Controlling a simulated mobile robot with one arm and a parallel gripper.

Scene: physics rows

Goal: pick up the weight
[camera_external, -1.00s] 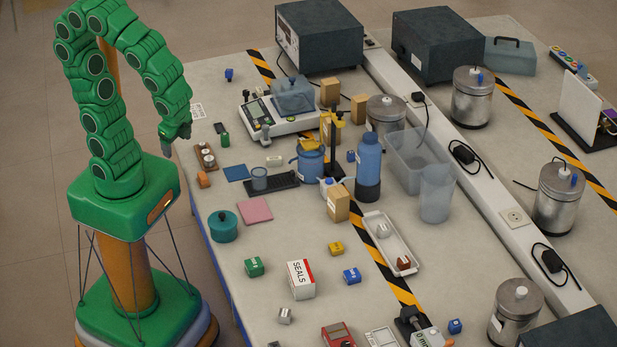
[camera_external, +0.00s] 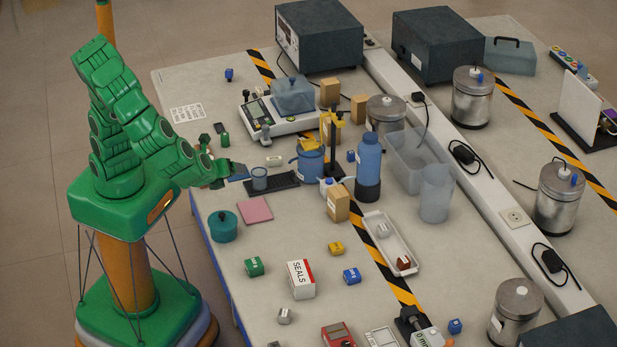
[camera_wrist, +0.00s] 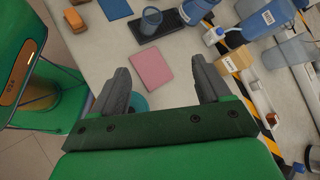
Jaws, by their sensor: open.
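I cannot tell for sure which thing is the weight. A wooden block with small metal cylinders, seen earlier at the table's left edge, is now hidden behind my arm in the external view. A small grey metal piece (camera_external: 285,316) lies near the front of the table. My gripper (camera_external: 222,172) is over the table's left edge, near the blue mat (camera_external: 238,172). In the wrist view my gripper (camera_wrist: 160,65) is open with nothing between its fingers. Beyond the fingers are a pink mat (camera_wrist: 152,68) and an orange-brown block (camera_wrist: 75,20).
A teal pot (camera_external: 222,226) stands close to my gripper and is partly hidden in the wrist view. A blue bottle (camera_external: 368,165) stands farther right. The table around the pink mat (camera_external: 255,209) is mostly clear.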

